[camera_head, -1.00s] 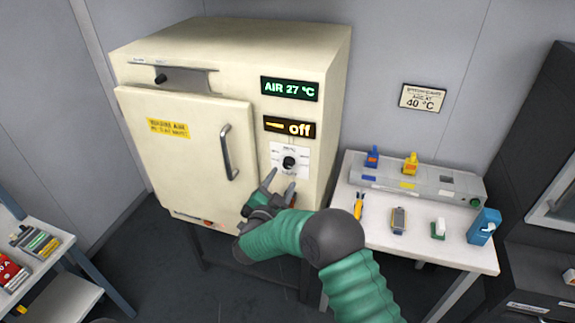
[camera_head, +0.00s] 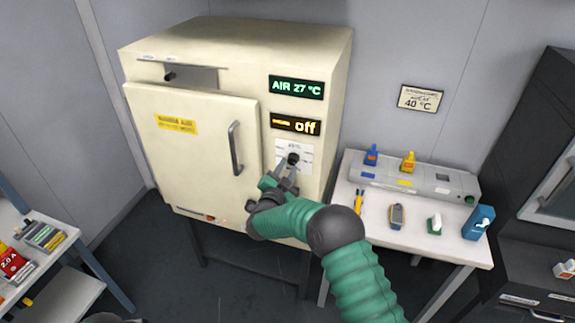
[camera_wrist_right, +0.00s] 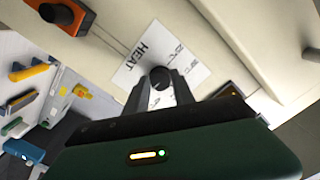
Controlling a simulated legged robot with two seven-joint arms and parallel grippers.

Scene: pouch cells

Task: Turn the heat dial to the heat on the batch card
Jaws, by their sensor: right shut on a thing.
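The black heat dial (camera_head: 293,158) sits on a white label plate on the front of the cream oven (camera_head: 240,40). In the right wrist view the dial (camera_wrist_right: 160,77) lies between my fingertips, beside the word HEAT. My right gripper (camera_head: 288,170) is shut on the dial, and its fingers (camera_wrist_right: 160,88) reach it from both sides. The batch card (camera_head: 421,98) on the wall shows 40 °C. My left gripper is not in view.
The oven door with its handle (camera_head: 236,148) is shut, left of the dial. A white bench (camera_head: 380,245) on the right bears a grey sealer-like device (camera_head: 415,181), a blue box (camera_head: 479,222) and small tools. A shelf (camera_head: 60,255) stands at left.

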